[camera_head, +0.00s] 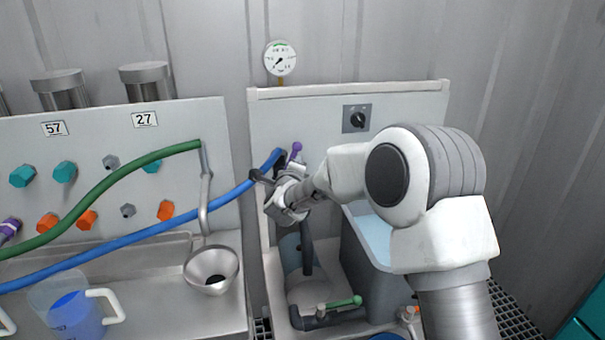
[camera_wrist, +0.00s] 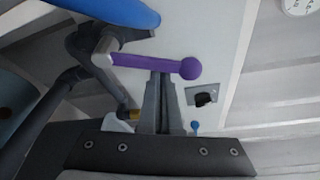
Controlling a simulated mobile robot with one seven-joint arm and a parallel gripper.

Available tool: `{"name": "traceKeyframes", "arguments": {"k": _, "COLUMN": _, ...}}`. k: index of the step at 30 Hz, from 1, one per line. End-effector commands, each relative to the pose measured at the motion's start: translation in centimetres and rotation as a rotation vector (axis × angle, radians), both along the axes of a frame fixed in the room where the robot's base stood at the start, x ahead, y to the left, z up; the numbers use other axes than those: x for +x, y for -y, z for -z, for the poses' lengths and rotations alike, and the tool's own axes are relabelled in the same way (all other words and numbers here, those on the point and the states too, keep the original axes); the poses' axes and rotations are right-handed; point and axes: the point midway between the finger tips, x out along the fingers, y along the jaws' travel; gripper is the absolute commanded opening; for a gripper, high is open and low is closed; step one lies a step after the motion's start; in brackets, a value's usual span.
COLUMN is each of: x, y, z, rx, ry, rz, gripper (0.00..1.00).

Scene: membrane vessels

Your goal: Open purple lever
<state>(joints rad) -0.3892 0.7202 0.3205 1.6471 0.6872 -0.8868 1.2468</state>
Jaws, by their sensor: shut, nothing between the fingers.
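The purple lever (camera_wrist: 150,64) has a round ball end and sits on a grey valve fitting at the end of the blue hose (camera_wrist: 115,10). In the wrist view it runs sideways, with its ball to the right. My gripper (camera_wrist: 160,76) is shut and empty, its fingertips right at the lever's lower edge; I cannot tell if they touch. In the head view the purple lever (camera_head: 295,151) stands up just above my gripper (camera_head: 281,170), which partly hides the valve. The blue hose (camera_head: 170,228) runs left from it.
A black rotary switch (camera_head: 357,118) is on the panel right of the lever. A pressure gauge (camera_head: 280,59) is above. A green hose (camera_head: 110,185) and a metal funnel (camera_head: 211,269) are left. Below are a sink basin and a green-handled valve (camera_head: 343,302).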

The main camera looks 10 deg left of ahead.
Motion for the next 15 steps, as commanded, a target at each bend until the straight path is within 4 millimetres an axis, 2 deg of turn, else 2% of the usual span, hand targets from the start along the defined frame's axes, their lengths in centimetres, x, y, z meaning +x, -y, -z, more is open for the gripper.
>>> {"name": "traceKeyframes", "arguments": {"k": 10, "x": -0.8, "y": -1.6, "z": -0.5, "rx": -0.228, "ry": 0.111, "rz": -0.003, "gripper": 0.0}}
{"name": "traceKeyframes", "arguments": {"k": 15, "x": -0.9, "y": -2.0, "z": -0.7, "rx": -0.224, "ry": 0.108, "rz": -0.004, "gripper": 0.0}}
